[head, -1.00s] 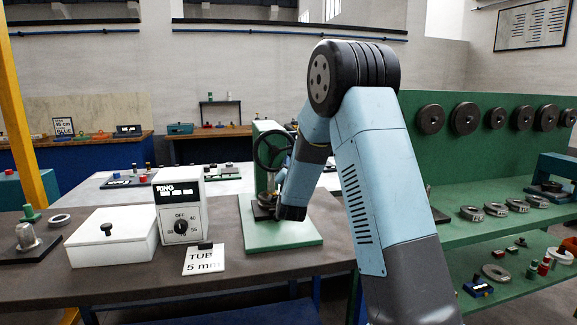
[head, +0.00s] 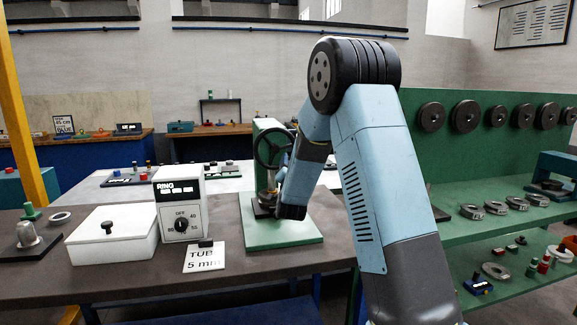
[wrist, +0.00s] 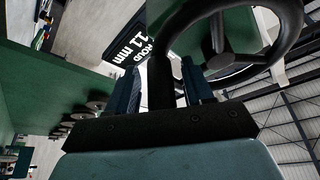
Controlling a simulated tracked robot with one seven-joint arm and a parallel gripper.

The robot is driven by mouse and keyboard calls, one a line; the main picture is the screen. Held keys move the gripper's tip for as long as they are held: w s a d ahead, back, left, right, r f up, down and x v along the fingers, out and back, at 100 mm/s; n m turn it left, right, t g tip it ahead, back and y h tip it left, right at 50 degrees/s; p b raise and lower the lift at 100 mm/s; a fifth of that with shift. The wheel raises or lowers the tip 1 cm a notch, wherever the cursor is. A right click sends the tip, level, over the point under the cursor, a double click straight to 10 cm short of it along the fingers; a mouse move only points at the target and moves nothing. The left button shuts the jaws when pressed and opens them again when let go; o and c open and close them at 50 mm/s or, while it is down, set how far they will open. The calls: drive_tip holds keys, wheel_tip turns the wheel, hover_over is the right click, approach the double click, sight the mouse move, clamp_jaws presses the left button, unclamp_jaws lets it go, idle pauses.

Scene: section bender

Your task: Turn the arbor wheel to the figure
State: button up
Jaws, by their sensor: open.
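The arbor wheel (head: 274,148) is a dark handwheel with spokes on the green press (head: 268,128), which stands upright on a pale green base plate (head: 285,237). In the wrist view the wheel (wrist: 262,68) fills the upper right. My gripper (wrist: 163,78) is open, its two fingers apart on either side of a dark upright bar (wrist: 161,85) that looks like the wheel's handle. I cannot tell whether either finger touches it. In the head view my wrist is at the press's right side and the fingertips are hidden.
A white box with a dial (head: 181,205), a lidded white box (head: 112,235) and a "TUB 5 mm" card (head: 204,256) stand left of the press. A green rack (head: 500,225) with rings is at right. The bench front (head: 150,282) is clear.

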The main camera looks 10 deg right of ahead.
drive_tip(key=v, duration=1.3)
drive_tip(key=shift+s+f, duration=0.2)
drive_tip(key=shift+r, duration=0.1)
drive_tip(key=s+r+n+g+y, duration=0.5)
drive_tip(key=s+r+g, duration=0.2)
drive_tip(key=s, duration=0.1)
drive_tip(key=s+d+n+g, duration=0.3)
drive_tip(key=s+n+g, duration=0.2)
drive_tip(key=s, duration=2.4)
drive_tip(key=g, duration=0.3)
drive_tip(key=shift+r, duration=0.3)
drive_tip(key=shift+d, duration=0.15)
